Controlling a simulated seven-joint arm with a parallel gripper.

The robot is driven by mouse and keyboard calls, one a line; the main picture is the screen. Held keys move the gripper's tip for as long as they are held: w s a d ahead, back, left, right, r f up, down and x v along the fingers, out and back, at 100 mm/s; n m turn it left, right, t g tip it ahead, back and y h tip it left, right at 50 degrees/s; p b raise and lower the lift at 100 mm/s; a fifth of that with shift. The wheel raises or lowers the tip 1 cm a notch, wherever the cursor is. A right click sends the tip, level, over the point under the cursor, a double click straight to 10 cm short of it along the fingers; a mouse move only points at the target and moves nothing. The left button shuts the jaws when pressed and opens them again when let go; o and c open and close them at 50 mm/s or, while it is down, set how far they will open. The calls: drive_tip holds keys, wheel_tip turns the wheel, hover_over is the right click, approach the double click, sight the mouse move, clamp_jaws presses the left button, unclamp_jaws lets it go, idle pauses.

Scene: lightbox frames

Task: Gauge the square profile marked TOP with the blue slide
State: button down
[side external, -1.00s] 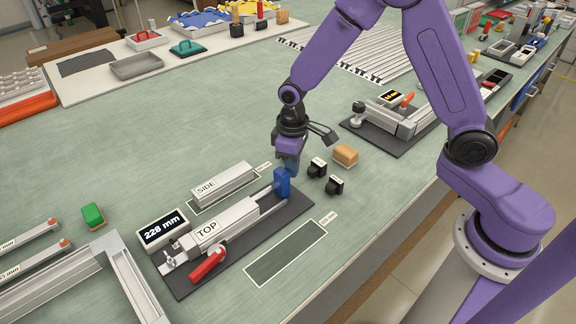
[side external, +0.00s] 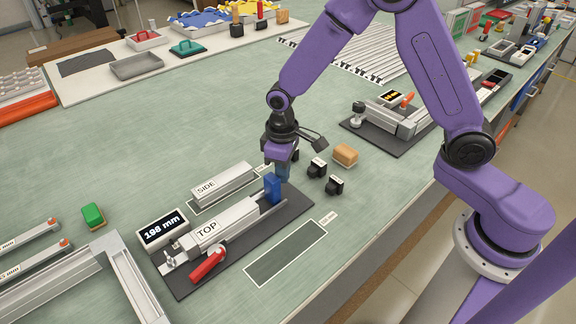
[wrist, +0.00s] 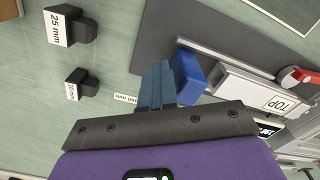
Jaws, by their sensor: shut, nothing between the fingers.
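The square profile marked TOP (side external: 222,226) lies in the gauge on a dark base plate (side external: 298,203). The blue slide (side external: 272,187) stands on the rail near the profile's far end; whether they touch is hard to tell.
A red lever (side external: 208,264) is at the gauge's near end. A profile marked SIDE (side external: 222,184) lies behind it. Two black blocks (side external: 317,167) (side external: 334,185) and a tan block (side external: 345,155) stand right of my gripper. An empty dark outlined area (side external: 286,253) is in front.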

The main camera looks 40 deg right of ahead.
sight(272, 177)
drive_tip(key=shift+a, duration=2.3)
drive_tip(key=shift+a, duration=0.1)
drive_tip(key=shift+d, duration=0.75)
drive_tip(key=shift+r, duration=3.5)
